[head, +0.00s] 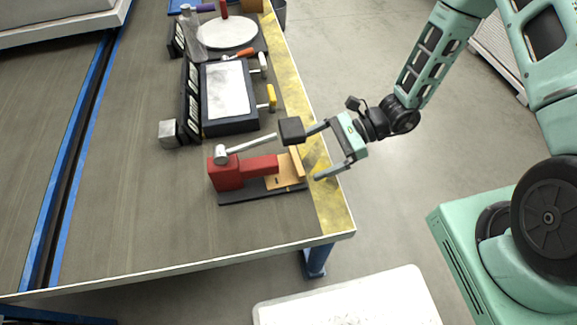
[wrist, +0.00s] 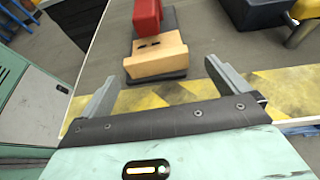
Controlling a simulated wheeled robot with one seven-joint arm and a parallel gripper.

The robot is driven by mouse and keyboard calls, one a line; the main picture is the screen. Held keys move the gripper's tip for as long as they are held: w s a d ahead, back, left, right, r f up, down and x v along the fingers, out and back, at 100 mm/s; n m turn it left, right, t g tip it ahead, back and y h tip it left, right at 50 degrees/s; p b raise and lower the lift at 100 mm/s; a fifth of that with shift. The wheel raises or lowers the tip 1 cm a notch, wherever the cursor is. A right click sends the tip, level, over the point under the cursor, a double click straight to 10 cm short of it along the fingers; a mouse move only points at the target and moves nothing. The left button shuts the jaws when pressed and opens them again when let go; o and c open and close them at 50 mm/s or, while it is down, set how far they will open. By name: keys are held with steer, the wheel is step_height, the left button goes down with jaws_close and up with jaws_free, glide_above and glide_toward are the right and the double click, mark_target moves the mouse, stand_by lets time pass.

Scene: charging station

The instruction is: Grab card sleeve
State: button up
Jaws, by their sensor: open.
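A tan block with dark slots (head: 287,170), which I take to be the card sleeve, sits at the right end of a red device (head: 228,173) on a dark base plate. The device is near the table's right front corner. In the wrist view the tan block (wrist: 155,55) lies ahead of my gripper (wrist: 161,74), roughly centred between the fingers. My gripper (head: 315,154) is open and empty over the yellow edge strip, pointing at the block. I see no contact with the block. The block's far side is partly hidden.
A silver lever (head: 250,143) with a black knob (head: 292,130) reaches out close to my upper finger. A black-framed tray (head: 229,95) with a yellow handle (head: 271,97) stands further back. The tabletop left of the red device (head: 140,205) is clear.

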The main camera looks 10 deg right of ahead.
mark_target(299, 159)
steer(key=x, duration=0.5)
steer(key=shift+s+r+b, duration=0.15)
steer(key=shift+s+b, duration=0.05)
steer(key=shift+b, duration=0.2)
steer(key=c, duration=1)
steer(key=shift+o, duration=0.2)
